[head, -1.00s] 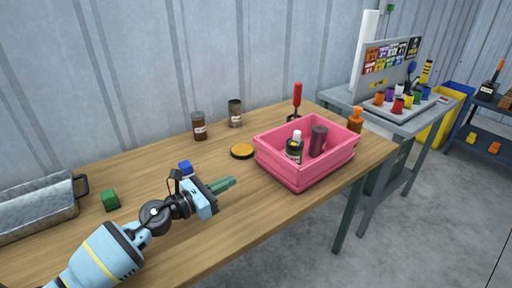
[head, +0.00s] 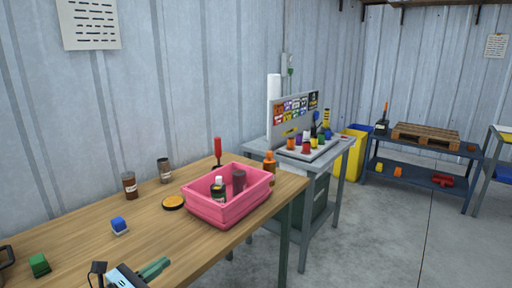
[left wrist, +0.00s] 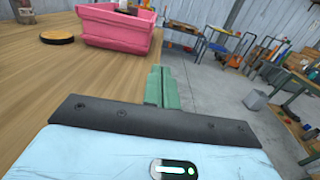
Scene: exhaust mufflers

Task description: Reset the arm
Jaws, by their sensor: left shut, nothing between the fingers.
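My left gripper (head: 155,270) shows at the bottom of the head view, low over the front part of the wooden table. Its green fingers are together with nothing between them. In the left wrist view the closed fingers (left wrist: 161,88) point forward, past the table's right edge and to the right of the pink bin. Most of my left arm is out of the head view. My right gripper is in neither view.
A grey workbench (head: 325,165) stands beyond. Open floor (head: 380,240) lies to the right.

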